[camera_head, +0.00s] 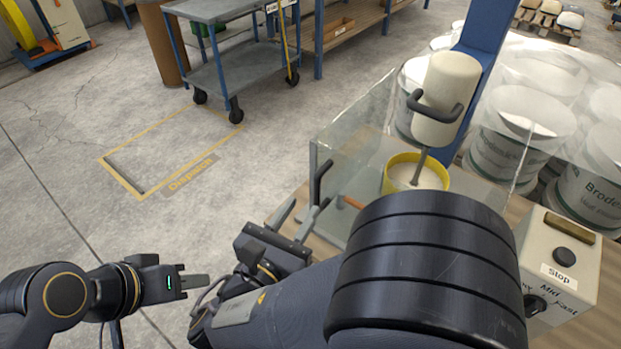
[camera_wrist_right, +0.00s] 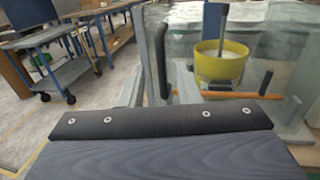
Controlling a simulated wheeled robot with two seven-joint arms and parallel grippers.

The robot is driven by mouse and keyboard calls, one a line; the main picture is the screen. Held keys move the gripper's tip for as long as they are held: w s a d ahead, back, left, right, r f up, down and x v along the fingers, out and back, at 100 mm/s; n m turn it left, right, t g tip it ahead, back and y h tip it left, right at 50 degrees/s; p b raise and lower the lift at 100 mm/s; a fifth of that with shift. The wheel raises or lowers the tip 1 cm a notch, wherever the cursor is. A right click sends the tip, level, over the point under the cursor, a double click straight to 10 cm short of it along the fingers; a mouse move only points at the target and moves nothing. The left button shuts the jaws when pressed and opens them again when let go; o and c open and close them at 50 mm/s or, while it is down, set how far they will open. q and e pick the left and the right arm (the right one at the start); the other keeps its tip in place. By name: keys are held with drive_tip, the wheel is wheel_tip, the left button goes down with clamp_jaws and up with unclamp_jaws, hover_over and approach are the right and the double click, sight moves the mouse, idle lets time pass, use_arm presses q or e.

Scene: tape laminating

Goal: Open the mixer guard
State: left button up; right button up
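The mixer guard (camera_head: 350,165) is a clear panelled box around the mixer and appears closed. Its black upright handle (camera_head: 319,183) is on the near left edge; in the right wrist view the handle (camera_wrist_right: 161,60) appears ahead, between the finger lines. My right gripper (camera_head: 296,222) is open and empty, just short of the handle and apart from it. In the right wrist view its fingers (camera_wrist_right: 160,88) are spread. My left gripper (camera_head: 195,281) is at the lower left, away from the guard, seen side-on, so its opening is unclear.
Inside the guard are a yellow bowl (camera_head: 401,184) and a cream mixer head (camera_head: 445,85). A control box (camera_head: 562,262) with a Stop button stands at right. White drums (camera_head: 503,150) stand behind.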

sight(316, 188)
drive_tip(key=x, duration=0.7)
drive_tip(key=shift+w+d, duration=0.15)
drive_tip(key=shift+w, duration=0.1)
clamp_jaws()
